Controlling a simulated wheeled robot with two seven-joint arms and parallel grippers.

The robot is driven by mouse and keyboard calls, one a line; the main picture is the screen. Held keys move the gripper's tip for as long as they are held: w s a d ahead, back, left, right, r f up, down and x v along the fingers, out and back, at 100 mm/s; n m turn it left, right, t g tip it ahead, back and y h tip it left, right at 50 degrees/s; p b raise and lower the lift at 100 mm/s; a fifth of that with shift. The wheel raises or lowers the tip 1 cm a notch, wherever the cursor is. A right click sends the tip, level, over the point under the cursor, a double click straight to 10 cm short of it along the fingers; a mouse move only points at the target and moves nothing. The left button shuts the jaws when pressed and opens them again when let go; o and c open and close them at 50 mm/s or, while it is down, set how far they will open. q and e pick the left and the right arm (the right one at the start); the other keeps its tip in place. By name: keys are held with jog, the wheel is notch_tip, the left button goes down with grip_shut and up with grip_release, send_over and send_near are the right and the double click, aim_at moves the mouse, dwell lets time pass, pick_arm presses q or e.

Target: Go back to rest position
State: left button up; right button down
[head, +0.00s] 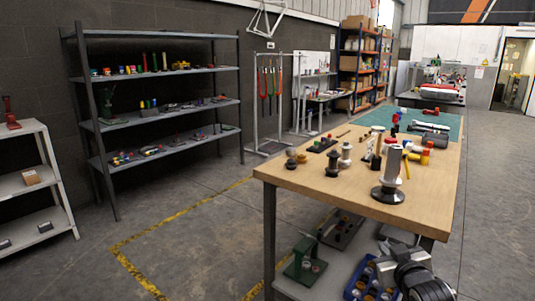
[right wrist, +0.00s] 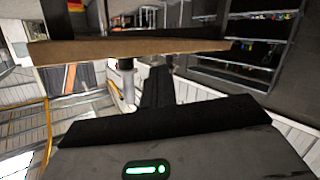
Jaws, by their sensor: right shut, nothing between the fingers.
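My right gripper (head: 426,286) is at the bottom right of the head view, low beside the near end of the wooden workbench (head: 300,174). In the right wrist view its black fingers (right wrist: 157,88) are together with nothing between them. The bench's wooden edge (right wrist: 130,48) crosses the upper part of that view, apart from the fingers. My left gripper is not in view.
The bench top holds a dark-based cylinder (head: 392,165), several small tools and a green mat (head: 440,124). A blue tray (head: 360,270) sits on the lower shelf. A grey shelving rack (head: 160,100) stands left. Open floor (head: 190,235) with yellow lines lies between.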

jog(key=s+a+f+g+y, duration=0.1)
jog(key=s+a+f, duration=0.3)
jog(key=s+f, duration=0.15)
jog(key=s+a+f+g+y, duration=0.1)
jog(key=s+a+f, duration=0.35)
jog(key=s, duration=0.25)
jog(key=s+a+f+g+y, duration=0.1)
jog(key=s+a, duration=0.2)
jog(key=s, duration=0.6)
jog(key=s+a+f+g, duration=0.1)
jog(key=s+a+f, duration=0.1)
jog(key=s, duration=0.8)
jog(key=shift+s+a+m+y, duration=0.15)
jog(key=shift+a+m+y, duration=0.2)
jog(key=shift+a, duration=0.5)
